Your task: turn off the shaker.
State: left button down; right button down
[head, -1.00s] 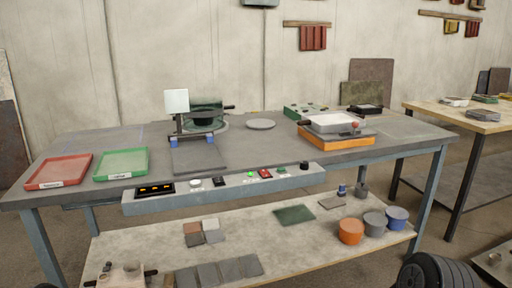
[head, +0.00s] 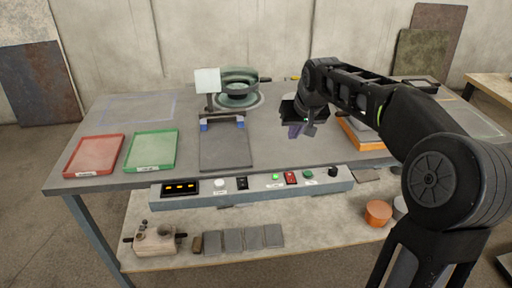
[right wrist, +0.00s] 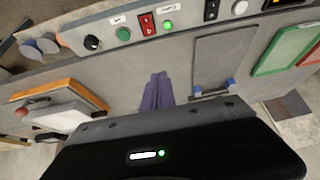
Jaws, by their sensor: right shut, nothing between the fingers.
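An orange-based machine with a pale tray, probably the shaker, is mostly behind my right arm in the head view; the right wrist view shows its tray (right wrist: 60,116) and orange rim (right wrist: 75,88). The control panel (head: 260,186) runs along the table's front edge. It carries a lit green lamp (head: 275,177), a red rocker switch (head: 291,177), a green button (head: 308,174) and a black knob (head: 333,172). My right gripper (head: 296,131) is shut and empty above the table, behind the panel and apart from it. Its purple-grey fingers (right wrist: 158,92) show in the right wrist view. My left gripper is out of view.
The panel also has an orange-lit display (head: 180,188), a white button (head: 219,185) and a black switch (head: 242,183). A red tray (head: 95,155) and a green tray (head: 152,150) lie at left. A round green device (head: 238,88) stands behind a grey plate (head: 225,150).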

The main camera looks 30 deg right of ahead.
aim_at(290, 174)
jog(key=s, duration=0.1)
jog(key=s+g, duration=0.1)
jog(key=f, duration=0.1)
jog(key=shift+s+a+g, duration=0.25)
jog(key=shift+s+g, duration=0.15)
jog(key=shift+f, duration=0.1)
jog(key=x, duration=1.3)
jog(key=shift+s+f, duration=0.2)
jog(key=shift+f, duration=0.2)
jog(key=shift+f, duration=0.1)
